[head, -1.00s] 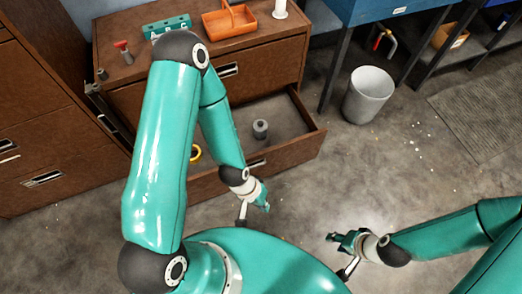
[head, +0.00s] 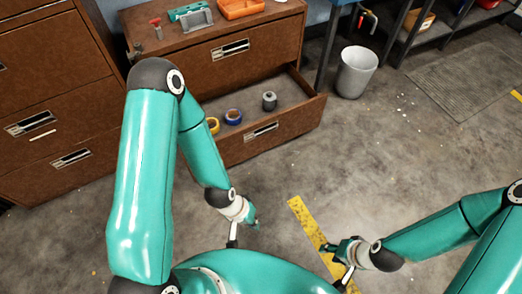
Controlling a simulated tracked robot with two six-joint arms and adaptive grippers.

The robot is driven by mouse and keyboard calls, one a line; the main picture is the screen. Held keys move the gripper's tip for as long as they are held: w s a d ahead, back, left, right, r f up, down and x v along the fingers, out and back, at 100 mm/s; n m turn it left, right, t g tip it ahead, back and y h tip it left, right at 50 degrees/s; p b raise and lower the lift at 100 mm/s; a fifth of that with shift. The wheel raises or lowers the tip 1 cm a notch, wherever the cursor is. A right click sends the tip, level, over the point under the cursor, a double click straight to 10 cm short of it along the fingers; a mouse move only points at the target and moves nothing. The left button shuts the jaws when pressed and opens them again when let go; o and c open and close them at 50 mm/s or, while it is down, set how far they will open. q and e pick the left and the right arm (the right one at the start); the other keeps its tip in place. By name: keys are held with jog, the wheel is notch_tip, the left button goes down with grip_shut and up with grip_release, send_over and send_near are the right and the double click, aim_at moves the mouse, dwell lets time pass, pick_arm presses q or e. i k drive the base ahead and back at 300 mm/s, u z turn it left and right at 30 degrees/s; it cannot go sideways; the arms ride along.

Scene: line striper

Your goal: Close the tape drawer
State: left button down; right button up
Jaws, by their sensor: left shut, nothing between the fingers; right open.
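The tape drawer (head: 294,117) is the pulled-out lower drawer of the brown wooden cabinet (head: 160,81). It holds a yellow tape roll (head: 213,125), a blue tape roll (head: 233,117) and a grey roll-like item (head: 269,101). Its front has a metal handle (head: 261,132). My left gripper (head: 255,222) is shut and empty, in front of the drawer and apart from it. My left arm hides the drawer's left end. My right gripper (head: 328,249) is open and empty over the floor, further from the drawer.
A grey waste bin (head: 356,72) stands right of the cabinet. An orange tray (head: 241,8) and a grey holder (head: 195,22) sit on top. Another brown cabinet (head: 50,95) stands at the left. A yellow floor stripe (head: 308,226) runs between my grippers.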

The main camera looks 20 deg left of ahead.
aim_at(299, 109)
jog(key=u, duration=0.15)
jog(key=i, duration=0.55)
jog(key=u, duration=0.5)
jog(key=k, duration=1.25)
jog(key=z, duration=0.3)
jog(key=i, duration=1.8)
jog(key=u, duration=0.7)
